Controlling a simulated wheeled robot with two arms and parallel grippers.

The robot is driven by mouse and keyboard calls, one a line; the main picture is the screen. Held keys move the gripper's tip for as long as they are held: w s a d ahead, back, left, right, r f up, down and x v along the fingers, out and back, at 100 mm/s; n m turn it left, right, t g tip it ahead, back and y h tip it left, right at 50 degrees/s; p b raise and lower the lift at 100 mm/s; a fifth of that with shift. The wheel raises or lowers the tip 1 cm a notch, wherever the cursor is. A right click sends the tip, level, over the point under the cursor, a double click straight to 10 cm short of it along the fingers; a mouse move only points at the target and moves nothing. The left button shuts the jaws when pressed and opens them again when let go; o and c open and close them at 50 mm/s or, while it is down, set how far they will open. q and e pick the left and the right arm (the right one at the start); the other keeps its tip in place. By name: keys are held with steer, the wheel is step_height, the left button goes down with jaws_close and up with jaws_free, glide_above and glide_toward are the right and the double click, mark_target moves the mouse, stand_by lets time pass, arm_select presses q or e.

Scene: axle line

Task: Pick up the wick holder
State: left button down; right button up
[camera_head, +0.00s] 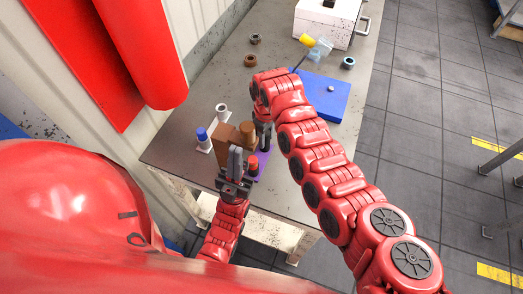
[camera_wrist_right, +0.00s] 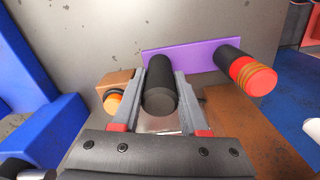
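No part is labelled, so I cannot be sure which is the wick holder. A purple plate (camera_head: 265,168) near the table's front carries a dark post with a red top (camera_head: 253,163); the plate also shows in the right wrist view (camera_wrist_right: 185,57). A second dark post (camera_wrist_right: 159,75) rises at its left end there. My right gripper (camera_wrist_right: 160,88) has a finger on each side of this post; whether they press on it is unclear. My left gripper (camera_head: 236,162) is upright against a brown block (camera_head: 226,140); its grip is unclear.
A white holder with a blue-topped post (camera_head: 203,135) stands left of the brown block. The wall is close on the left.

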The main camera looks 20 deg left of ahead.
jaws_close()
steer(key=shift+r, duration=0.1)
